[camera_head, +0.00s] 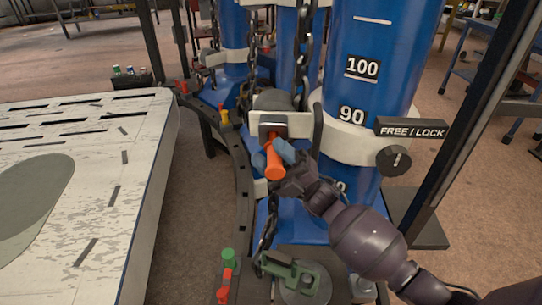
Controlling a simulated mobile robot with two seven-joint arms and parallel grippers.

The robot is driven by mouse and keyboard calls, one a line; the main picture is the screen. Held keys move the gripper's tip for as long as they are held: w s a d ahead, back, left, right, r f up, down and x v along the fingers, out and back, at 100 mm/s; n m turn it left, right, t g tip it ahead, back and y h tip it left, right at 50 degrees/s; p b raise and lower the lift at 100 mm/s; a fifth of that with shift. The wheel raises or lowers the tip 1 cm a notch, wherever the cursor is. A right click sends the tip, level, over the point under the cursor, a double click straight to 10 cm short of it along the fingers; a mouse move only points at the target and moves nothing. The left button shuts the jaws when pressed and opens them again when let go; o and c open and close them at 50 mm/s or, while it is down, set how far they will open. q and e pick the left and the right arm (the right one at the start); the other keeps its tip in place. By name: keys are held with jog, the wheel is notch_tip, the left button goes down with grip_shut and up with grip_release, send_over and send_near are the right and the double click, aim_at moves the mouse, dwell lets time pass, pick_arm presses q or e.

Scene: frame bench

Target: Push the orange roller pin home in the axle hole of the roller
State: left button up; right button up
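The orange roller pin (274,168) stands out toward me from a grey metal plate on a pale bracket (254,120), its far end at the plate. I cannot tell how deep it sits in the axle hole, which is hidden. A dark grey rounded part, which looks like the roller (272,100), lies just behind the bracket. My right gripper (273,154) comes in from the lower right, and its blue fingertips close around the pin from both sides. My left gripper is not in view.
Blue columns (380,55) with number marks stand behind and right. A FREE / LOCK sign (411,130) and black knob (394,160) are close to my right arm. Dark chains (304,50) hang nearby. A green clamp (290,271) is below. A pale slotted table (140,150) lies left.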

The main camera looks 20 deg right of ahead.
jog(key=shift+o, duration=0.7)
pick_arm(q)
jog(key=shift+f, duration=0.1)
pick_arm(e)
jog(key=shift+s+d+f, duration=0.1)
jog(key=shift+d+f, duration=0.05)
jog(key=shift+f, duration=0.15)
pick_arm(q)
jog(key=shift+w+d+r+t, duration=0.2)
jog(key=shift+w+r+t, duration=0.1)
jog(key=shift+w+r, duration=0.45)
pick_arm(e)
jog(key=v, duration=0.6)
jog(key=shift+d+f, duration=0.25)
jog(key=shift+d, duration=0.05)
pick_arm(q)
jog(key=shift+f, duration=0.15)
pick_arm(e)
jog(key=shift+s, duration=0.15)
